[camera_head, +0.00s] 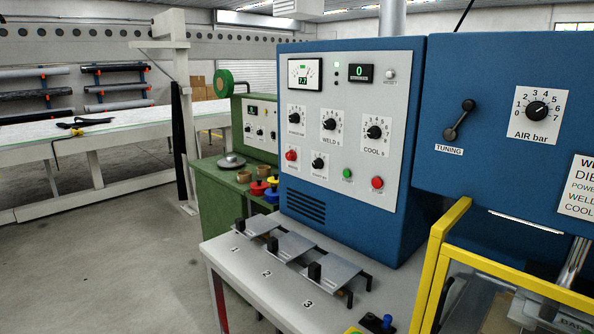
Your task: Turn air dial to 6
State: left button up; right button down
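The air dial (537,109) is a round black knob on a white plate labelled "AIR bar", with a scale from 0 to 7. It sits on the blue panel (470,75) at the right of the head view. A light mark on the knob seems to face the upper right, but it is too small to read the exact number. Neither of my grippers is in view, and nothing covers the dial.
Left of the dial is a black tuning lever (459,119). The grey control panel (345,125) carries other knobs and buttons. Below are a yellow-framed guard (438,262) and a white table (240,265) with several numbered pedals. Open floor lies at left.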

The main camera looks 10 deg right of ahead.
aim_at(536, 110)
jog(key=i+j, duration=0.15)
jog(key=j, duration=0.15)
jog(key=i+j, duration=0.15)
jog(key=j, duration=0.15)
jog(key=i+j, duration=0.15)
jog(key=z, duration=0.5)
jog(key=j+z, duration=0.1)
jog(key=z, duration=0.9)
jog(key=j+z, duration=0.1)
jog(key=z, duration=0.4)
